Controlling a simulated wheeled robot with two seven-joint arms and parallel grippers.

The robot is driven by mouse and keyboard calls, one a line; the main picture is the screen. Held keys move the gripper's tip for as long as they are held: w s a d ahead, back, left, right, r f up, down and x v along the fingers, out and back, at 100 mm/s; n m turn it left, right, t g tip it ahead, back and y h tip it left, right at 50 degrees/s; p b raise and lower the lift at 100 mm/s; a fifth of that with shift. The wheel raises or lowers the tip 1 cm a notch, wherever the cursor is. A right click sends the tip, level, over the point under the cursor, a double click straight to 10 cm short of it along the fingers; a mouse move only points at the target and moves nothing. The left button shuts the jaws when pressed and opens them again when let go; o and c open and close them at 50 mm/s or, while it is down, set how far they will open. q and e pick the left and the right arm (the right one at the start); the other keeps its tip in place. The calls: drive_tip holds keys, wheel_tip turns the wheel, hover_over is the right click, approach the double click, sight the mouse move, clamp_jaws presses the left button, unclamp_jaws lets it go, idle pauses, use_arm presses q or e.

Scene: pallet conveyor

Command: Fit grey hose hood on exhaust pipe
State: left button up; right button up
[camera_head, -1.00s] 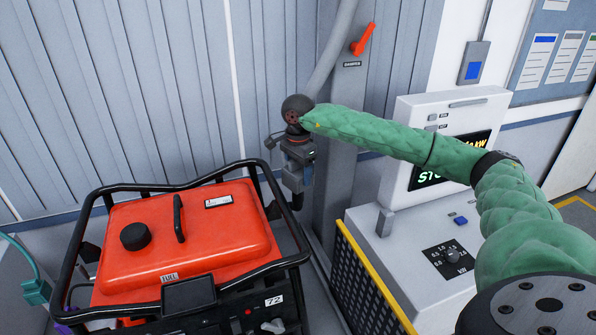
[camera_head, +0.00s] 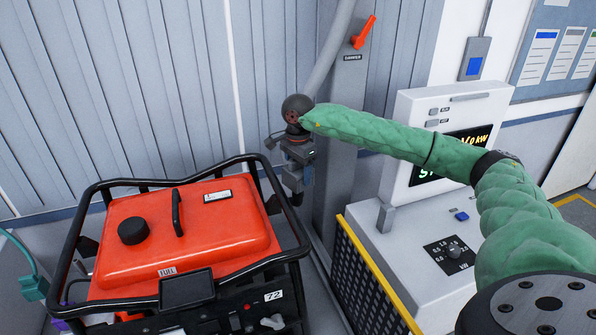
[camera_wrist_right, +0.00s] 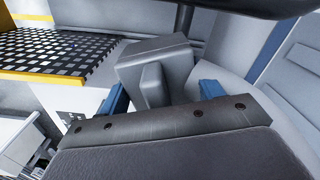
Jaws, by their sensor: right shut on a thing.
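My right gripper (camera_head: 299,178) hangs beside the right end of the red generator (camera_head: 235,240), in front of the grey post. In the right wrist view its blue fingers (camera_wrist_right: 160,97) are shut on a grey, block-like piece (camera_wrist_right: 150,62), which looks like the hose hood. In the head view the held piece is mostly hidden by the gripper. A grey hose (camera_head: 335,45) comes down from above and passes behind my wrist. I cannot make out the exhaust pipe. My left gripper is not in view.
The generator's black tube frame (camera_head: 299,232) is close to the left of my right gripper. A grey load cabinet (camera_head: 395,235) with a yellow-edged mesh side stands to the right. An orange lever (camera_head: 364,32) is on the post above. A teal connector (camera_head: 33,288) is at far left.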

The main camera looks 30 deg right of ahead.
drive_tip(key=shift+f+b, duration=0.8)
drive_tip(key=shift+f, duration=0.05)
idle(0.3)
drive_tip(key=o, duration=1.5)
drive_tip(key=shift+c, duration=0.2)
drive_tip(key=shift+r, duration=0.15)
drive_tip(key=shift+r+p, duration=0.95)
drive_tip(key=shift+r, duration=2.9)
